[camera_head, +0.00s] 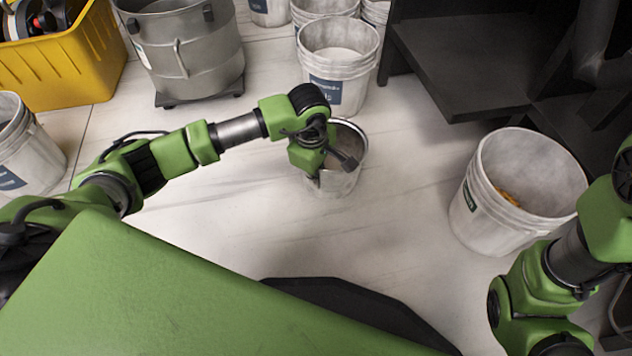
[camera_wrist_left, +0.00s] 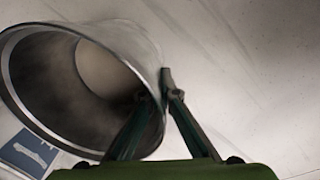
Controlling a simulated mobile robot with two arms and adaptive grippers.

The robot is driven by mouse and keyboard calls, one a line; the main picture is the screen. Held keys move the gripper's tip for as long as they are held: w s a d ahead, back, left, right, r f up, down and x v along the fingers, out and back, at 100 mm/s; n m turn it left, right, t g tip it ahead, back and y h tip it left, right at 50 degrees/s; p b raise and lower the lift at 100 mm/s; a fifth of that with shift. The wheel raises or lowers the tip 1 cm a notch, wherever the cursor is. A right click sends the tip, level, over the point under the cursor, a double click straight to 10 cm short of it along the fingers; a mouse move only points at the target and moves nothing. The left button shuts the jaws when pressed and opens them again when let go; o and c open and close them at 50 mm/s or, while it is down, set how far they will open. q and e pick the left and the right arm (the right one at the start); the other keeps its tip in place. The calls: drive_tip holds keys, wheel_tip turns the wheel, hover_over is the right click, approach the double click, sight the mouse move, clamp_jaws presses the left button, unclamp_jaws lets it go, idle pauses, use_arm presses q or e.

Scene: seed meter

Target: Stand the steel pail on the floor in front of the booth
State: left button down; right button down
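The steel pail (camera_head: 349,178) is a small shiny metal bucket near the middle of the head view, roughly upright with its mouth up. My left gripper (camera_head: 345,160) is at its rim. In the left wrist view the pail (camera_wrist_left: 45,75) fills the left side. There my left gripper's fingers (camera_wrist_left: 160,88) straddle the pail's wall, one inside and one outside, and look closed on the rim. Whether the pail's base touches the floor cannot be told. My right arm shows at the right of the head view, but its fingers are out of sight.
A white bucket with a blue label (camera_head: 345,72) stands just behind the pail. Another white bucket (camera_head: 478,205) stands at right, near a black shelf-like structure (camera_head: 455,65). A large grey bin (camera_head: 190,55) and yellow crate (camera_head: 75,65) stand at back left. Pale floor between is clear.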

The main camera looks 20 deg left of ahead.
use_arm(q)
drive_tip(key=shift+w+r, duration=0.1)
drive_tip(key=shift+r, duration=0.1)
drive_tip(key=shift+f, duration=0.1)
drive_tip(key=shift+f, duration=0.1)
drive_tip(key=c, duration=2.3)
unclamp_jaws()
drive_tip(key=r+p, duration=0.3)
drive_tip(key=r, duration=0.1)
drive_tip(key=s+r+p, duration=0.1)
drive_tip(key=r+p, duration=0.2)
drive_tip(key=r, duration=0.1)
drive_tip(key=r+p, duration=0.3)
drive_tip(key=r, duration=0.1)
drive_tip(key=shift+s+a+r, duration=0.1)
drive_tip(key=shift+s+a, duration=0.05)
